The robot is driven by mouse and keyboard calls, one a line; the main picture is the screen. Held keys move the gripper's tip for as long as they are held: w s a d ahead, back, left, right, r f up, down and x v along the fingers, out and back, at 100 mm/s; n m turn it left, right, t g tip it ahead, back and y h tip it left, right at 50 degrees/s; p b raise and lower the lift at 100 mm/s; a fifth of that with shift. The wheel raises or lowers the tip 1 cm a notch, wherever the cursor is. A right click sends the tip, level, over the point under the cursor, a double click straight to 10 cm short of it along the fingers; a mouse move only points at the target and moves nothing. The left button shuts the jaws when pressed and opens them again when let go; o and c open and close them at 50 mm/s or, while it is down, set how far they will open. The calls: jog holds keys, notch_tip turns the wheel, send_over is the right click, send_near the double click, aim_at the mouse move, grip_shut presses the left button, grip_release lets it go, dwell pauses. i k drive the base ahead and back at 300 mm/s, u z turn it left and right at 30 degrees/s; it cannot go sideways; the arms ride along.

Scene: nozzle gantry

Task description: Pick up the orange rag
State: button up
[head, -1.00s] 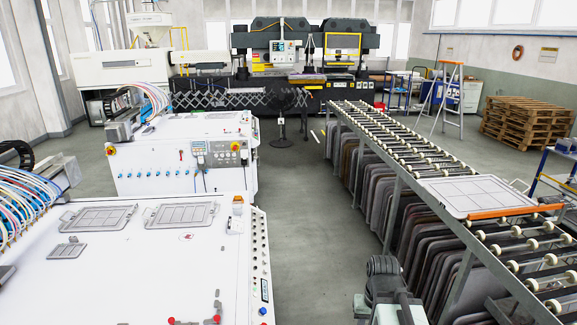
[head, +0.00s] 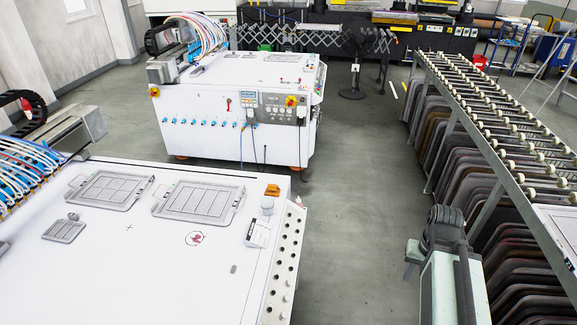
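A small orange item (head: 272,190), which may be the orange rag, is at the far right corner of the white machine top (head: 130,255) in the foreground. It sits next to a small whitish knob-like part; at this size I cannot tell whether it is cloth. Part of my arm, a dark joint above a pale grey link, shows at the lower right, well to the right of the orange item and apart from it. I cannot make out gripper fingers.
Flat grey frames (head: 197,203) lie on the near machine. A second white machine (head: 240,125) stands behind it. A roller conveyor (head: 500,115) with dark panels below runs along the right. A black fan (head: 355,45) stands at the back. Grey floor (head: 350,210) between is clear.

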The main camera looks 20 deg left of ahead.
aim_at(272, 190)
jog(key=i, duration=2.9)
jog(key=u, duration=4.55)
